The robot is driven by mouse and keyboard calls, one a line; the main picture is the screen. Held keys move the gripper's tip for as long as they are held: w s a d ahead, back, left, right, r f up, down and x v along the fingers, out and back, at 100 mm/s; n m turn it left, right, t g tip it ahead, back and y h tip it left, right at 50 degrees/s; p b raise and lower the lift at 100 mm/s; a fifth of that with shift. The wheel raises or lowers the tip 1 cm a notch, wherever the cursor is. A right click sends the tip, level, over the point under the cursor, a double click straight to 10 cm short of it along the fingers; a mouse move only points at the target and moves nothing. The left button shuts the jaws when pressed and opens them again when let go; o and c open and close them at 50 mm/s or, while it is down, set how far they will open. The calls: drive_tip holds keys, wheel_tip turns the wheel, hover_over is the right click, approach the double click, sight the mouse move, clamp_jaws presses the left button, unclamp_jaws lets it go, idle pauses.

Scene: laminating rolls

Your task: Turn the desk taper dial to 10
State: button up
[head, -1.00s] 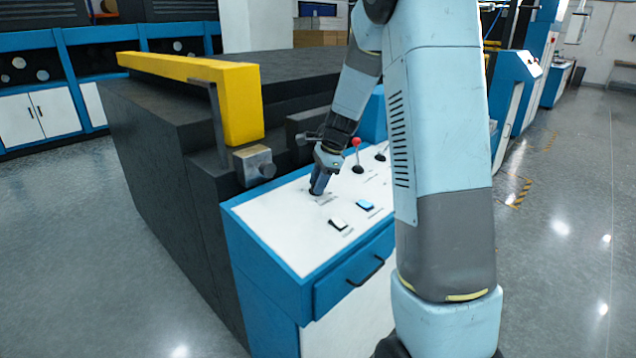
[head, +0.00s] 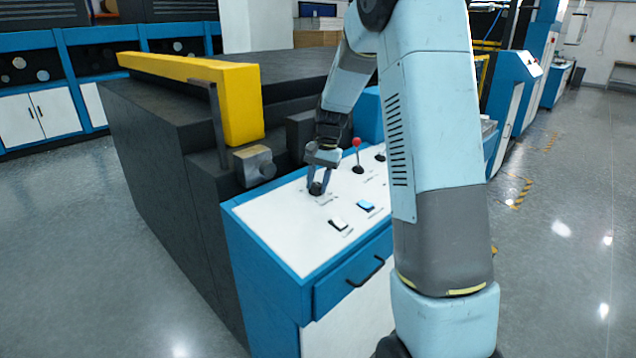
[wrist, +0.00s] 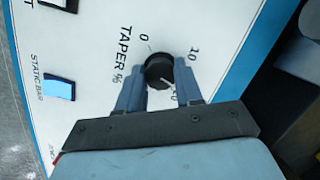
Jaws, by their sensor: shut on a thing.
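The taper dial is a black round knob (wrist: 159,72) on the white desk panel, beside the print "TAPER %". In the wrist view a 0 stands at its upper left and a 10 at its upper right; another mark at its lower right is partly covered. I cannot read clearly where the dial points. My gripper (wrist: 160,66) has one finger on each side of the knob and is shut on it. In the head view the gripper (head: 319,182) reaches down to the dial (head: 316,188), near the panel's back edge.
A red-knobbed lever (head: 357,157) stands right of the dial. A white rocker switch (head: 338,223) and a blue one (head: 366,206) lie nearer the front. The blue switch, by "STATIC BAR", also shows in the wrist view (wrist: 59,89). A yellow bar (head: 240,105) is at left.

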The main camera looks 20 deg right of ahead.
sight(316, 183)
drive_tip(key=n+h, duration=0.1)
drive_tip(key=n, duration=0.5)
drive_tip(key=shift+w+r, duration=0.1)
drive_tip(key=n, duration=0.3)
drive_tip(key=n+h, duration=0.1)
drive_tip(key=n, duration=0.1)
drive_tip(key=shift+n+h, duration=0.3)
drive_tip(key=shift+n, duration=0.1)
idle(0.3)
drive_tip(key=o, duration=1)
drive_tip(key=shift+a, duration=0.1)
drive_tip(key=shift+o, duration=0.2)
wheel_tip(316, 183, up, 14)
drive_tip(key=shift+w+a+f, duration=0.15)
drive_tip(key=shift+w+f, duration=0.05)
drive_tip(key=shift+w, duration=0.1)
drive_tip(key=shift+s, duration=0.1)
